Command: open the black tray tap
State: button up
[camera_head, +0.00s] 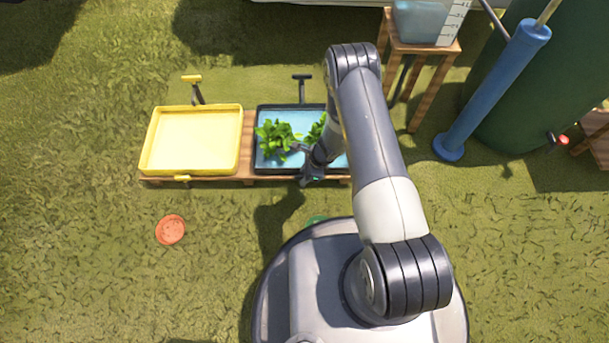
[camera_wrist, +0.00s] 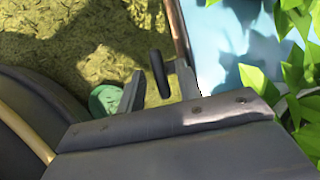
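The black tray (camera_head: 258,165) holds blue water and leafy green plants (camera_head: 278,138) on a low wooden stand. Its tap (camera_wrist: 158,70) shows in the wrist view as a short, dark, rounded handle beside the tray. My gripper (camera_head: 308,179) is at the tray's front edge, with the arm reaching over from my base. In the wrist view the two fingers of my gripper (camera_wrist: 160,82) stand apart, one on each side of the tap handle, with a visible gap on both sides. In the head view the tap is hidden behind my gripper.
A yellow tray (camera_head: 193,140) with a small yellow front tap (camera_head: 182,178) stands left of the black tray. A black T-shaped post (camera_head: 302,78) stands behind the black tray. An orange disc (camera_head: 170,229) lies on the grass. A blue cylinder (camera_head: 490,95) stands at right.

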jog(key=shift+f, duration=0.1)
jog(key=shift+c, duration=0.4)
grip_shut()
jog(key=shift+n, duration=0.3)
jog(key=n+b, duration=0.1)
jog(key=n+g+b, duration=0.1)
jog(key=n, duration=0.1)
jog(key=shift+w+f+n+g+b, duration=0.15)
jog(key=shift+w+n+g+b, duration=0.05)
jog(key=shift+n+g+b, duration=0.1)
jog(key=n+g+b, duration=0.1)
jog(key=n, duration=0.1)
jog(key=n+h+b, duration=0.1)
jog(key=n+b, duration=0.1)
jog(key=n, duration=0.1)
jog(key=shift+a+g, duration=0.15)
jog(key=shift+g, duration=0.25)
jog(key=n+h+b, duration=0.1)
jog(key=n, duration=0.1)
jog(key=n+g+b, duration=0.1)
jog(key=n, duration=0.1)
jog(key=shift+w+a+n+h, duration=0.1)
jog(key=shift+n+h, duration=1)
jog(key=shift+n, duration=1.2)
